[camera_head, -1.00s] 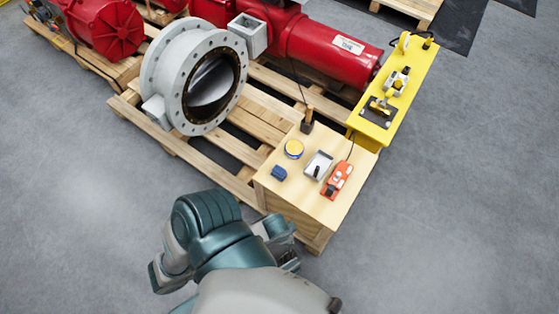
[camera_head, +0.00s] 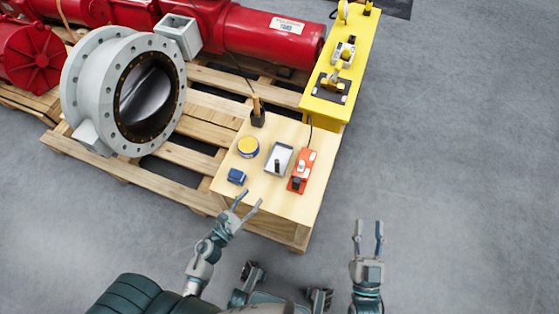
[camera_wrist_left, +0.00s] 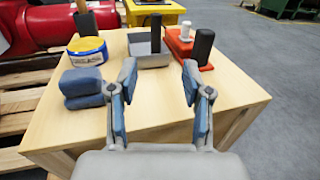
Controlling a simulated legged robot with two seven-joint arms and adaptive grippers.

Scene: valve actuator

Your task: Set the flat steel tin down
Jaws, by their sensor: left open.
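A flat grey metal piece (camera_head: 278,159), the likeliest steel tin, rests on the wooden crate top; in the left wrist view it (camera_wrist_left: 150,52) has a dark upright block at its side. A round yellow-and-blue tin (camera_head: 248,147) stands to its left; it also shows in the left wrist view (camera_wrist_left: 87,52). My left gripper (camera_head: 251,199) is open and empty at the crate's near edge, apart from the objects. Its spread fingers (camera_wrist_left: 163,80) show with bare wood between them. My right gripper (camera_head: 368,225) is open and empty, right of the crate over the floor.
The crate top (camera_head: 265,205) also holds a blue block (camera_head: 236,176), an orange device (camera_head: 301,170) and a dark block with a wooden handle (camera_head: 257,115). A yellow stand (camera_head: 328,107) adjoins behind. A flanged valve (camera_head: 125,90) sits on the pallet. Floor at right is clear.

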